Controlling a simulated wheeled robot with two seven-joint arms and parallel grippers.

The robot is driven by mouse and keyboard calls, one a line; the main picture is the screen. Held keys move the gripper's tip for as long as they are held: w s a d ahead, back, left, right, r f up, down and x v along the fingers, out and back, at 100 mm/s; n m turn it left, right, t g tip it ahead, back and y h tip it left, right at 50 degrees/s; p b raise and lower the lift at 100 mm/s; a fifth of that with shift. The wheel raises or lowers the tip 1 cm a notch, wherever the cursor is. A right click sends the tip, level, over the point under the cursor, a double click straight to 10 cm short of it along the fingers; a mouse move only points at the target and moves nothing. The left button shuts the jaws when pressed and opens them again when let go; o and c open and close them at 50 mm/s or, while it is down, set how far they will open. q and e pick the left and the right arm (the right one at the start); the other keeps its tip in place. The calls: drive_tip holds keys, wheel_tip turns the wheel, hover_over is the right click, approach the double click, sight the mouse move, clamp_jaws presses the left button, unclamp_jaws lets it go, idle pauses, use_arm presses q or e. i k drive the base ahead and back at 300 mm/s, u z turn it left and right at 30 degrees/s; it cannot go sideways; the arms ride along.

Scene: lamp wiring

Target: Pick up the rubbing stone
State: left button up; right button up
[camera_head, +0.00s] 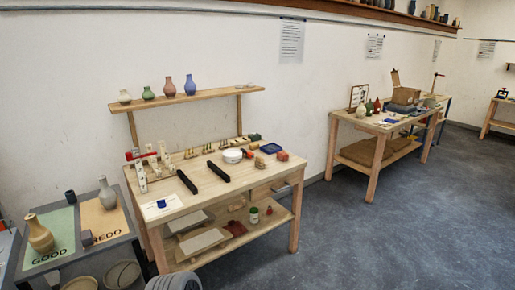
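I cannot tell for sure which item is the rubbing stone. Small block-like items lie at the right end of the near wooden workbench (210,202): a tan block (260,162), a reddish lump (282,156) and a blue tray (270,148). They are too small to make out in detail. Neither of my grippers shows in the head view.
A shelf (200,94) above holds several vases. A grey cart (75,262) with vases stands at left, another bench (380,128) at right. The floor between is clear.

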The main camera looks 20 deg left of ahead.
sight(86, 236)
drive_tip(key=u, duration=1.3)
drive_tip(key=i, duration=1.1)
drive_tip(key=u, duration=0.95)
